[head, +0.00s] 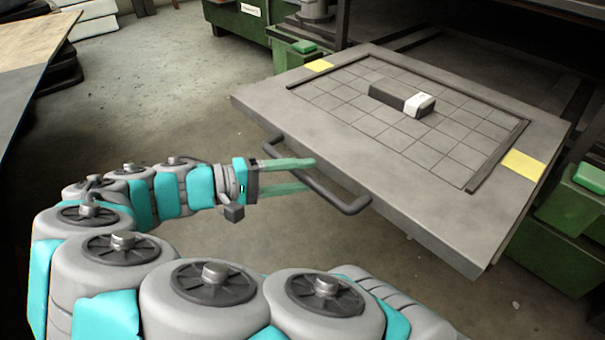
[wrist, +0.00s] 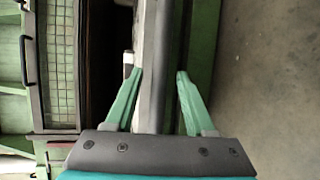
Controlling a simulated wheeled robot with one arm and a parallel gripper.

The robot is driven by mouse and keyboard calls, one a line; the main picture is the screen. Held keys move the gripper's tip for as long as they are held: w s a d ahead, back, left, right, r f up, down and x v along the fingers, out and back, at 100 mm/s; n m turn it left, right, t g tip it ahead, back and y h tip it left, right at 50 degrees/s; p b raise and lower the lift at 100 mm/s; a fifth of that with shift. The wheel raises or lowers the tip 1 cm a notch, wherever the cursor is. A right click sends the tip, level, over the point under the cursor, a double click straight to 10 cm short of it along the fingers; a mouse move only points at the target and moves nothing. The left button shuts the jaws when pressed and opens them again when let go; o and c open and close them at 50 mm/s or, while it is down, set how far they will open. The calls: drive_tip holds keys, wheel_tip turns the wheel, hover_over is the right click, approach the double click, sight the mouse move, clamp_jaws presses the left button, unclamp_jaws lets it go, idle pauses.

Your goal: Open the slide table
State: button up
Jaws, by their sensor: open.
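The slide table (head: 340,135) is a flat grey plate with a gridded top, jutting out over the floor in front of a dark rack. Its dark bar handle (head: 325,196) sticks out from the front edge. My gripper (head: 311,175) is open at the handle, its two green fingers reaching in from the left, one above the other. In the wrist view, the fingers of my gripper (wrist: 160,74) stand on either side of a long grey bar or edge, with gaps visible. I cannot tell whether either finger touches the handle.
A dark block with a white band (head: 402,97) lies on the grid. Yellow patches (head: 523,165) mark the table's sides. Green cabinets stand behind (head: 240,22) and at the right (head: 570,212). A wooden board (head: 35,45) is at the far left. The floor left of the table is clear.

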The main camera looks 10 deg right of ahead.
drive_tip(key=v, duration=0.7)
idle(0.3)
